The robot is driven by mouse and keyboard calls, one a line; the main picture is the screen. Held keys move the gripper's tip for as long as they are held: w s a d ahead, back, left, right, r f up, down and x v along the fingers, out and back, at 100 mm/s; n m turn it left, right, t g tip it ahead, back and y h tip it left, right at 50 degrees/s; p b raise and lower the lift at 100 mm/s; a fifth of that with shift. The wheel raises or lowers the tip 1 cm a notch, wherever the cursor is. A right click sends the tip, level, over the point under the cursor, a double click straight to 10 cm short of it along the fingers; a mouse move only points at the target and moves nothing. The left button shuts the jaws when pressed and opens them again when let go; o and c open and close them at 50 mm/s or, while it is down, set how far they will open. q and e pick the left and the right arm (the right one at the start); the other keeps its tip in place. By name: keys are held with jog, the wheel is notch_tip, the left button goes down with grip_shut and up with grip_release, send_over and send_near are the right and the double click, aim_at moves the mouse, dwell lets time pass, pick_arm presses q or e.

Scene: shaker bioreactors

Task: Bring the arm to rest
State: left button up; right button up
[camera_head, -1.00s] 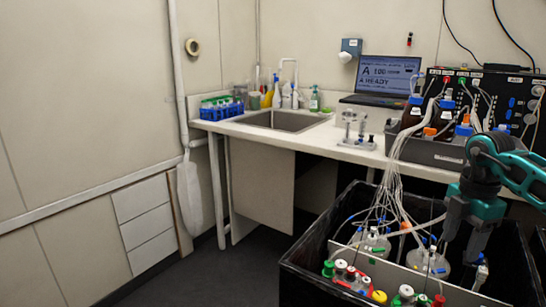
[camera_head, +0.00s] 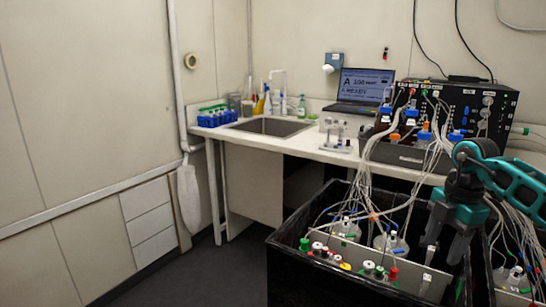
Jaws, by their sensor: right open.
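My right gripper (camera_head: 445,246), teal and dark grey, comes in from the right in the head view. It points down above the right part of the black bin (camera_head: 282,250), and its fingers are apart with nothing seen between them. In the bin, glass shaker vessels (camera_head: 390,245) with tubes stand behind a light panel with coloured caps. A small white-topped tube (camera_head: 427,268) shows just below the gripper; I cannot tell whether they touch. My left gripper is not in view.
A white bench (camera_head: 300,148) with a sink, a blue bottle rack (camera_head: 216,117) and a laptop (camera_head: 362,90) runs behind. A black control unit (camera_head: 475,108) with bottles and many tubes stands at the right, near my arm. Floor is clear at the lower left.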

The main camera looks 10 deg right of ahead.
jog(key=w+a+f+n+y, duration=0.1)
jog(key=a+f+n+y, duration=0.15)
jog(key=a, duration=0.25)
jog(key=a+f+n+y, duration=0.1)
jog(key=a+f, duration=0.2)
jog(key=a, duration=0.2)
jog(key=s+a+m+t+y, duration=0.1)
jog(key=s+a+t+y, duration=0.15)
jog(key=a+y, duration=0.65)
jog(key=s+a+m+t+y, duration=0.15)
jog(key=a+t+y, duration=0.25)
jog(key=a, duration=1)
pick_arm(q)
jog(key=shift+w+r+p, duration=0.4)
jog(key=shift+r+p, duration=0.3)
jog(key=shift+p, duration=0.1)
pick_arm(e)
jog(key=s+d+f+m+t+h, duration=0.2)
jog(key=s+d+f+m+h, duration=0.3)
jog(key=s+f+m+h, duration=0.2)
jog(key=s+d+f+m+t+h, duration=0.2)
jog(key=s+d+f+m+h, duration=0.3)
jog(key=s+f+m+h, duration=0.3)
notch_tip(320, 180, down, 4)
jog(key=m, duration=0.3)
jog(key=shift+s+f, duration=0.2)
jog(key=shift+s, duration=0.1)
